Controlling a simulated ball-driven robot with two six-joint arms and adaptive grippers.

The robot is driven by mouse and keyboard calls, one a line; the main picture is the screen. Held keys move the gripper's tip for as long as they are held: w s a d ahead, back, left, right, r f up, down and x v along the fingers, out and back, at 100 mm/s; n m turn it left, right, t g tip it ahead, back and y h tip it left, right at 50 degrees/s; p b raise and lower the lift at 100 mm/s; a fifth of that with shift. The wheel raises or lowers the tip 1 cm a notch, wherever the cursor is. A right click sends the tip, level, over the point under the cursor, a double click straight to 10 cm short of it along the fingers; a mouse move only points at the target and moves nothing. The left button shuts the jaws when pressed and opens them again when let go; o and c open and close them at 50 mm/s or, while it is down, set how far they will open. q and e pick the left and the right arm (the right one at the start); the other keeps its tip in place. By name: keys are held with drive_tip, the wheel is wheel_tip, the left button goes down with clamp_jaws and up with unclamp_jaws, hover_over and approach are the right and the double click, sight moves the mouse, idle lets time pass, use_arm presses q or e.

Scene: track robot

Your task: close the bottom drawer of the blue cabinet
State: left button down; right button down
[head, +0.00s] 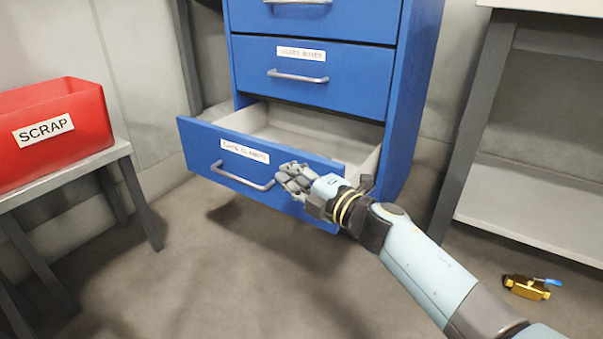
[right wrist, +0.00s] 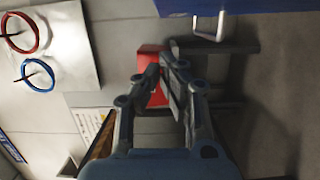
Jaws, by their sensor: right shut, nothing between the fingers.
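The blue cabinet (head: 418,80) stands in the middle of the head view. Its bottom drawer (head: 205,145) is pulled out, and its pale inside shows and looks empty. The drawer has a white label and a metal bar handle (head: 240,178). My right gripper (head: 286,178) is in front of the right half of the drawer front, just right of the handle. I cannot tell whether it touches the front. Its fingers (right wrist: 163,70) are shut and empty in the right wrist view. The drawers above are closed. My left gripper is in neither view.
A red SCRAP bin (head: 70,150) sits on a grey table (head: 75,172) at the left. A shelf unit (head: 530,190) stands at the right. A brass valve with a blue handle (head: 527,287) lies on the floor at the lower right. The floor before the drawer is clear.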

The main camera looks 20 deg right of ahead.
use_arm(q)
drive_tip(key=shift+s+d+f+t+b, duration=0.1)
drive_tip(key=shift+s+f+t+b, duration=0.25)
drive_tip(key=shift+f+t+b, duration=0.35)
use_arm(e)
drive_tip(key=shift+w+d, duration=0.45)
drive_tip(key=shift+d, duration=0.3)
drive_tip(key=shift+w+d, duration=0.45)
drive_tip(key=shift+d, duration=0.25)
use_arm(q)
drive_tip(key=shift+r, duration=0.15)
